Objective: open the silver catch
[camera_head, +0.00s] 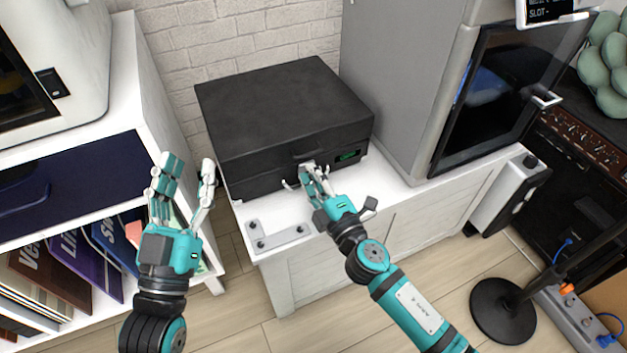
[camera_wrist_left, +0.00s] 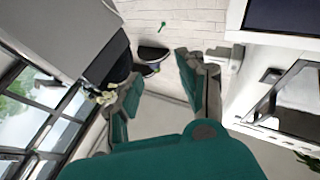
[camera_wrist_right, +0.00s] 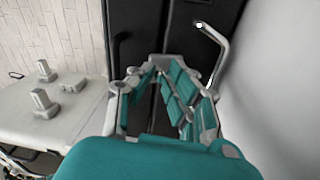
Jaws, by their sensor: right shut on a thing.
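The black case (camera_head: 285,105) lies closed on the white cabinet. My right gripper (camera_head: 308,176) is at the middle of its front, just below a dark handle (camera_head: 309,152). Its fingers are closed around the small silver catch (camera_head: 306,167), which they largely cover. In the right wrist view my fingers (camera_wrist_right: 165,98) are against the dark case front (camera_wrist_right: 170,30), and the catch cannot be made out clearly between them. A bent silver bar (camera_wrist_right: 222,50) shows beside them. My left gripper (camera_head: 185,178) is open and empty, left of the case and apart from it.
A metal plate with knobs (camera_head: 280,237) lies on the cabinet top (camera_head: 385,185) left of my right wrist. A tall grey cabinet (camera_head: 400,70) stands close on the case's right. A shelf with books (camera_head: 65,265) is by my left arm.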

